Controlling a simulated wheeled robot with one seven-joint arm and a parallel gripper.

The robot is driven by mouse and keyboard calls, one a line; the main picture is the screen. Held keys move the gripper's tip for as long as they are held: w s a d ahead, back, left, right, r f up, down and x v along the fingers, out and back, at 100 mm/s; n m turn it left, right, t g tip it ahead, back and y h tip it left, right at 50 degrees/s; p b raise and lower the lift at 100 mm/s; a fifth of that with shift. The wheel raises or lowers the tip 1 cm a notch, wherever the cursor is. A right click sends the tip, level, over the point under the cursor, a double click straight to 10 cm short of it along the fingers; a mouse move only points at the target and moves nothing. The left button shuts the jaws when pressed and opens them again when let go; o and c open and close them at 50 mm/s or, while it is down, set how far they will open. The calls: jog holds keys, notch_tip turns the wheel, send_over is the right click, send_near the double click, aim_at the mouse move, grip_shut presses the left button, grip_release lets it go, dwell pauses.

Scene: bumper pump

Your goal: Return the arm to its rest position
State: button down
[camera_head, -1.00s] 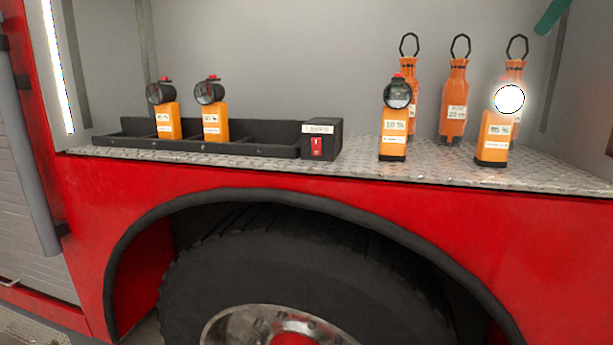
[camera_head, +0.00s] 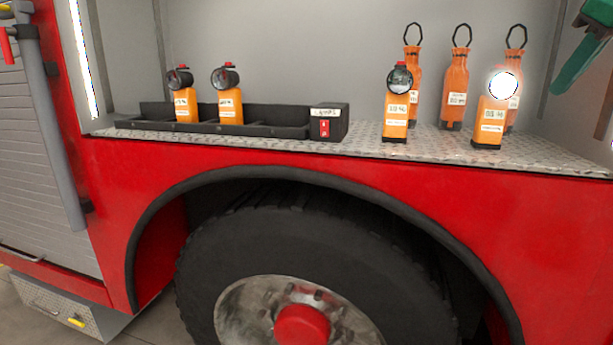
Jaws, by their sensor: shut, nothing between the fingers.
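No gripper can be made out in the head view. A green part (camera_head: 580,62) reaches in at the top right corner, cut off by the picture edge; I cannot tell whether it belongs to my arm. It is in front of the compartment's right side and apart from the lamps. Whether anything else of my arm is near is hidden outside the picture.
A red truck side has an open compartment with a metal tread floor (camera_head: 560,158). A black charger tray (camera_head: 265,115) holds two orange lamps (camera_head: 185,105) (camera_head: 229,106). Two lamps (camera_head: 396,112) (camera_head: 491,120), one lit, stand right before orange bottles (camera_head: 455,90). A wheel (camera_head: 320,260) is below.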

jog(key=s+a+f+m+g, duration=0.1)
jog(key=s+f+m+g, duration=0.1)
jog(key=s+f, duration=0.6)
jog(key=s+a+f+m+g, duration=0.2)
jog(key=s+f+m, duration=0.3)
jog(key=f, duration=1.5)
jog(key=s+a+f+m+g, duration=0.2)
jog(key=s+f+m+g, duration=0.1)
jog(key=s+f, duration=1)
jog(key=shift+f+m+y, duration=0.3)
jog(key=shift+f+m, duration=0.2)
jog(key=shift+f, duration=0.05)
